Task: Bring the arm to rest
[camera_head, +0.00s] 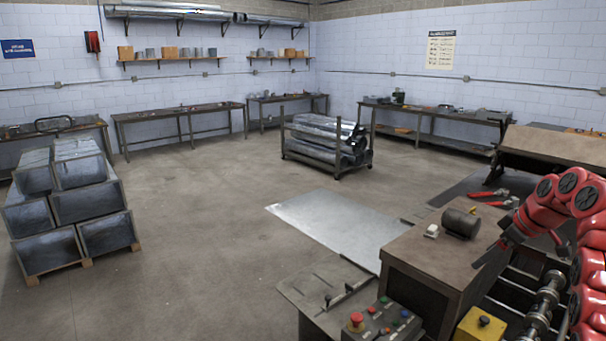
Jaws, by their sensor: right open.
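My red right arm comes in from the right edge. Its dark right gripper (497,246) hangs over the right side of the brown-topped bench (425,258). The jaws are open and I see nothing held between them. A dark cylinder (461,222) lies on the bench to the left of the gripper, apart from it. A small white block (431,231) sits left of the cylinder. My left arm and gripper are out of the picture.
A flat metal sheet (335,222) lies left of the bench. A control box (383,322) with a red button and a yellow box (481,325) are in front. Stacked ducts (78,165) stand left. The middle floor is clear.

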